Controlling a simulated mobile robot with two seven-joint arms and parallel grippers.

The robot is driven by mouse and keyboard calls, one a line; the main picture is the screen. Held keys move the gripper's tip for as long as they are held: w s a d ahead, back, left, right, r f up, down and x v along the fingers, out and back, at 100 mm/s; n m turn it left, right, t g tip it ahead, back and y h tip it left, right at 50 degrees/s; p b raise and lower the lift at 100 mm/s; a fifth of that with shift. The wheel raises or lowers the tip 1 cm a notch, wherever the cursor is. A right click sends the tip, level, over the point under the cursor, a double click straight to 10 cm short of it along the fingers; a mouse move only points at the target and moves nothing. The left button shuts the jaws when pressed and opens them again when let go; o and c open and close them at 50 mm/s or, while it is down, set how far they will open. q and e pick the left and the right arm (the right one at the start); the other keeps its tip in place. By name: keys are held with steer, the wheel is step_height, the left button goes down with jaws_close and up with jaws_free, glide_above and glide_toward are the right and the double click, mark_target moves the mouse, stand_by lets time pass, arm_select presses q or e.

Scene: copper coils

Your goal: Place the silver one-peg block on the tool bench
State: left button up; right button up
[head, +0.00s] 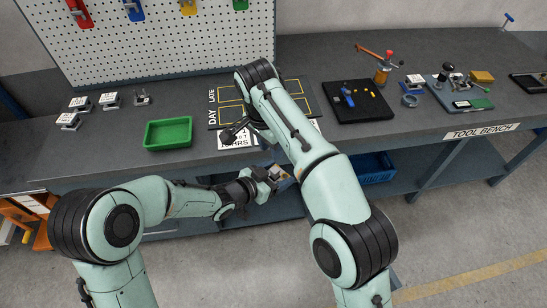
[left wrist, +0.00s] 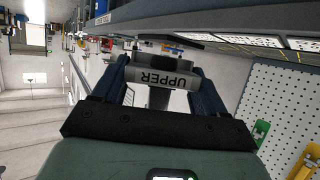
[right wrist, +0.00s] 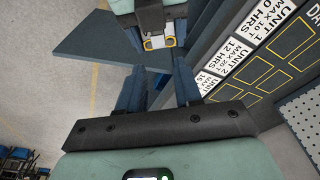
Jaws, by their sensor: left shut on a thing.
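My left gripper (head: 280,177) is in front of the bench's front edge, shut on a silver block (left wrist: 165,78) marked UPPER. The label reads upside down in the left wrist view. A dark round part shows behind the label, but I cannot tell whether it is a single peg. The tool bench (head: 330,48) is a long dark grey top with a TOOL BENCH sign on its front edge. My right gripper (head: 232,132) is over the bench near the shift board, its fingers apart and empty in the right wrist view (right wrist: 160,88).
A green tray (head: 168,133), labelled silver blocks (head: 110,99), a black tray (head: 358,102) and a grey tool board (head: 459,92) stand on the bench. A pegboard (head: 165,45) rises at the back left. A blue crate (head: 373,170) sits underneath. My right arm crosses the middle.

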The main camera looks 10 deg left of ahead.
mark_target(275, 168)
steer(key=f, duration=0.7)
steer(key=w+d+f, duration=0.1)
steer(key=f, duration=0.2)
steer(key=shift+w+f, duration=0.1)
steer(key=shift+f, duration=0.05)
steer(key=shift+c, duration=0.3)
jaws_close()
arm_select(q)
steer(key=o, duration=1.4)
